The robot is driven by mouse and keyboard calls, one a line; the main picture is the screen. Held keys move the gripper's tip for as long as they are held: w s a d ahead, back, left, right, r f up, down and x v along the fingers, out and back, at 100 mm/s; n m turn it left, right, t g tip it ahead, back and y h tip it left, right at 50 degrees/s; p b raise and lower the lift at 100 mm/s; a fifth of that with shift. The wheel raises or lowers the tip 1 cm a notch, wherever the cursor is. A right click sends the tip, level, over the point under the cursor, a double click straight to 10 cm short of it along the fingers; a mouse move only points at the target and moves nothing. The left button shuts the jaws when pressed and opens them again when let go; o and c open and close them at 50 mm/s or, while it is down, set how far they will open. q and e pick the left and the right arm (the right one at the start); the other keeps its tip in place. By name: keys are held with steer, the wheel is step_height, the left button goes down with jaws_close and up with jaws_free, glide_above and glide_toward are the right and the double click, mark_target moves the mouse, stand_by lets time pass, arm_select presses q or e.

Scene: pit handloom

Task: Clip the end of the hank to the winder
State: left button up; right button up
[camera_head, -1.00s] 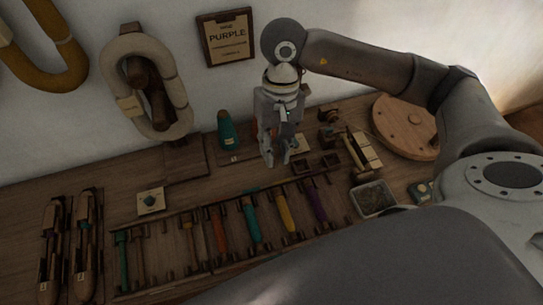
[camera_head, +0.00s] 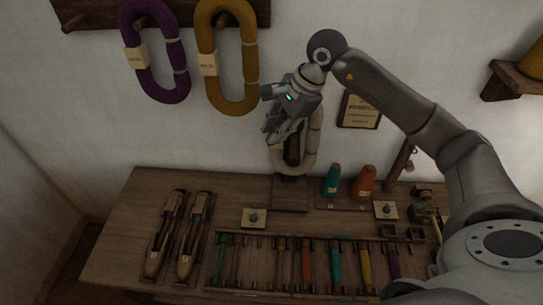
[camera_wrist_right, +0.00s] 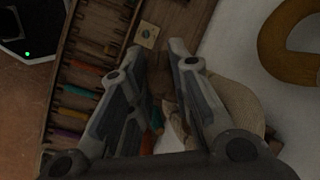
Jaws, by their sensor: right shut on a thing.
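The cream hank (camera_head: 313,140) hangs in a loop around a dark wooden holder that stands at the back of the bench. My right gripper (camera_head: 273,133) is in front of its upper left part and hides some of it. In the right wrist view the hank (camera_wrist_right: 238,104) lies behind the right finger. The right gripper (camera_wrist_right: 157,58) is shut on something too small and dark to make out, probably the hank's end. Small dark wooden parts (camera_head: 422,192) stand at the bench's right end, partly behind my right arm; I cannot tell whether they belong to the winder. My left gripper is out of view.
Teal (camera_head: 332,181) and orange (camera_head: 364,183) cones stand right of the hank. A rack of coloured bobbins (camera_head: 306,262) fills the front, with two shuttles (camera_head: 190,240) at left. Purple (camera_head: 160,55) and ochre (camera_head: 229,60) hanks hang on the wall. The bench's left end is bare.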

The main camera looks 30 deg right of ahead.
steer(key=w+d+r+m+t+h+p, duration=0.2)
steer(key=w+d+r+m+h+p, duration=0.45)
steer(key=d+r+m, duration=0.5)
steer(key=shift+m+y, duration=0.65)
steer(key=shift+m, duration=0.2)
steer(key=shift+w+a+f+b, duration=0.25)
steer(key=shift+f+b, duration=0.25)
steer(key=shift+f, duration=0.15)
steer(key=shift+w+a+f+b, duration=0.1)
steer(key=shift+w+f+b, duration=0.1)
steer(key=shift+f+b, duration=0.4)
steer(key=shift+w+a+f+b, duration=0.25)
steer(key=shift+f+b, duration=0.2)
steer(key=shift+f, duration=0.2)
steer(key=shift+d, duration=0.1)
steer(key=shift+r, duration=0.15)
step_height(320, 180, up, 5)
steer(key=p, duration=0.3)
steer(key=shift+f, duration=0.2)
